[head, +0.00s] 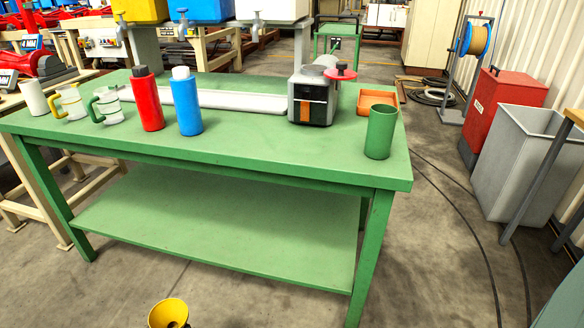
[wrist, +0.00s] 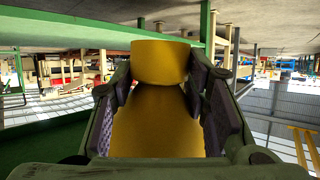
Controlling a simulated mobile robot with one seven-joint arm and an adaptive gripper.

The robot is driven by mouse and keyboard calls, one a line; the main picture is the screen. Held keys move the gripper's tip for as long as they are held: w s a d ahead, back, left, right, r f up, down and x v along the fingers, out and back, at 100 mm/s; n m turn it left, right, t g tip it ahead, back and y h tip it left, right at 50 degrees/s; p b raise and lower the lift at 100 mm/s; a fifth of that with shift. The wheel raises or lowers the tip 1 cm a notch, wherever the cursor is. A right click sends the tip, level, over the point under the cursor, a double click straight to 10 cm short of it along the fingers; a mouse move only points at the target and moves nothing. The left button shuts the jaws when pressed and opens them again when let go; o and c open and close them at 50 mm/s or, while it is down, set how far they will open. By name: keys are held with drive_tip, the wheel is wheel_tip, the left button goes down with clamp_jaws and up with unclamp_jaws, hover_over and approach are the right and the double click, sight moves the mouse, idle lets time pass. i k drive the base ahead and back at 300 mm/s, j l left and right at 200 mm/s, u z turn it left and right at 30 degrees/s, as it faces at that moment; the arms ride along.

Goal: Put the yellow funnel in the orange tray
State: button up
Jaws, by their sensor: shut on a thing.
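The yellow funnel (head: 168,313) shows at the bottom edge of the head view, in front of the green table and below its top. In the wrist view the yellow funnel (wrist: 158,120) fills the space between the two fingers of my gripper (wrist: 162,80), which is shut on it. The orange tray (head: 377,96) lies at the right end of the green table (head: 260,148). Its front is partly hidden by a green cup (head: 380,132), and its inside is only partly seen.
A grey-black machine (head: 313,98) with a red disc stands left of the tray. A red bottle (head: 147,104), a blue bottle (head: 186,106) and clear jugs (head: 107,108) stand further left. The table's front middle is clear. A grey bin (head: 520,150) stands right of the table.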

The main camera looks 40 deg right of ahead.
sight(376, 103)
drive_tip(key=k+z, duration=0.4)
drive_tip(key=z, duration=0.2)
drive_tip(key=l+z, duration=0.15)
drive_tip(key=z, duration=1.2)
